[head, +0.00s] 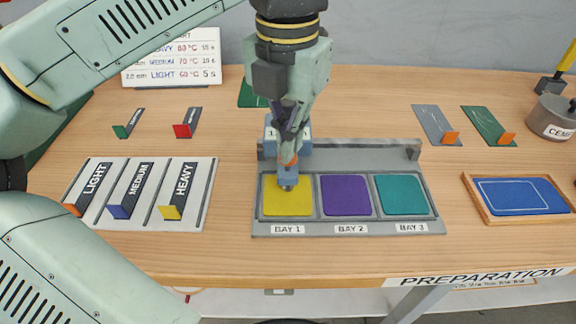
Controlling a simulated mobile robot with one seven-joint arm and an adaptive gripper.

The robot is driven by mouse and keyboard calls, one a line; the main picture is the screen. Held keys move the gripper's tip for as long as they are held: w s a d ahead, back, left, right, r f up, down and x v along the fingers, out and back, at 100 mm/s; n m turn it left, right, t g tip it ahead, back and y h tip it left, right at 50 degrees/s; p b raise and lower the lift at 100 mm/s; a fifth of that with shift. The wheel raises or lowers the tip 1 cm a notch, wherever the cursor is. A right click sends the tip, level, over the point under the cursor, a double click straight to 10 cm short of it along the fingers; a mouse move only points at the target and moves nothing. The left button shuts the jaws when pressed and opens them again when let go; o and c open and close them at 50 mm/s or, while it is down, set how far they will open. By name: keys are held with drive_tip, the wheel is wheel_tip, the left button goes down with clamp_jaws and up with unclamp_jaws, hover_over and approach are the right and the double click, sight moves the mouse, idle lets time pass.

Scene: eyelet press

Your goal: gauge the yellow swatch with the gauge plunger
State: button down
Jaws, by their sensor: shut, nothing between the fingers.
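The yellow swatch (289,202) lies flat in the recess marked BAY 1, at the left end of the grey bay tray (335,229). A blue gauge (273,131) with a pale label stands at the rail behind this bay, partly hidden by my gripper. Its plunger (288,186) is over the back part of the yellow swatch; whether it touches the cloth I cannot tell. My gripper (289,158) points down, shut, just above the plunger. An orange part shows at its fingertips, and contact there is unclear.
A purple swatch (346,195) and a teal swatch (402,194) lie in BAY 2 and BAY 3. A white rack (207,190) with LIGHT, MEDIUM and HEAVY tools stands left. A wooden-framed blue pad (522,193) lies right. The raised rail (370,151) runs behind the bays.

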drive_tip(key=shift+f+b, duration=0.75)
drive_tip(key=shift+f, duration=0.25)
drive_tip(key=shift+r, duration=0.2)
drive_tip(key=shift+r+p, duration=2.75)
drive_tip(key=shift+r, duration=0.7)
drive_tip(key=shift+s+f, duration=0.1)
drive_tip(key=shift+f, duration=0.05)
